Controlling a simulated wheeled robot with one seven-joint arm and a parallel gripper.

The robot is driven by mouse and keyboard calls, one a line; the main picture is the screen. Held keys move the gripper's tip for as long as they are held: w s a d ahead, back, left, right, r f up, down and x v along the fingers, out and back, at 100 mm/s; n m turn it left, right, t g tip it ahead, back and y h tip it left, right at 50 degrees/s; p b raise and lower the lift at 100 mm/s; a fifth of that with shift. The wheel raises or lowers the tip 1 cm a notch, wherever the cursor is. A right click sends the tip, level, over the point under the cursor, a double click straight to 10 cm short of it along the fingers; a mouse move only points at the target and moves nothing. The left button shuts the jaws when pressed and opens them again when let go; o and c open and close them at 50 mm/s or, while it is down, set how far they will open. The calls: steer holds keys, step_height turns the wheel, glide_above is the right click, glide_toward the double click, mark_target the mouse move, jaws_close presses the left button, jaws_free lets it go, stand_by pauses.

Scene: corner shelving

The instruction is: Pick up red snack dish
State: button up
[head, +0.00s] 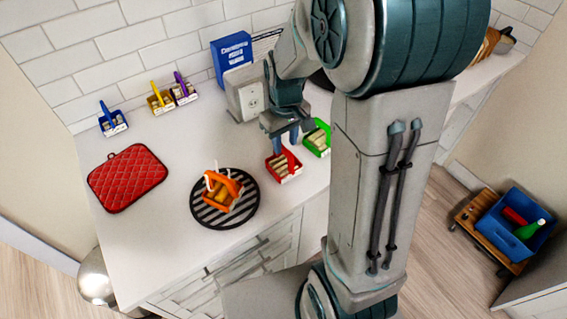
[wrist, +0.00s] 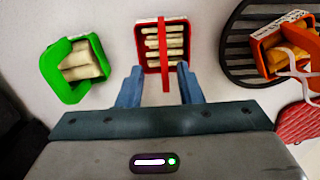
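The red snack dish (head: 283,166) stands on the white counter, a small red tray with a handle and pale sticks inside. In the wrist view the red snack dish (wrist: 148,48) is upright, just beyond my fingertips, with its red handle strip running between the two fingers. My gripper (head: 292,137) is above the dish in the head view. In the wrist view my gripper (wrist: 160,72) shows two blue fingers spread apart with a clear gap. I cannot tell whether either finger touches the dish.
A green snack dish (wrist: 78,62) stands close on one side. An orange dish (head: 222,195) sits on a striped round mat (head: 205,216) on the other. A red quilted pad (head: 127,178), blue, yellow and purple-handled dishes and a blue box (head: 232,56) are farther off.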

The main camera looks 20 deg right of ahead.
mark_target(283, 147)
steer(key=f, duration=0.4)
steer(key=shift+s+a+f+p, duration=0.1)
steer(key=shift+a+f+p, duration=0.05)
steer(key=shift+a+p, duration=0.15)
jaws_close()
stand_by(1.1)
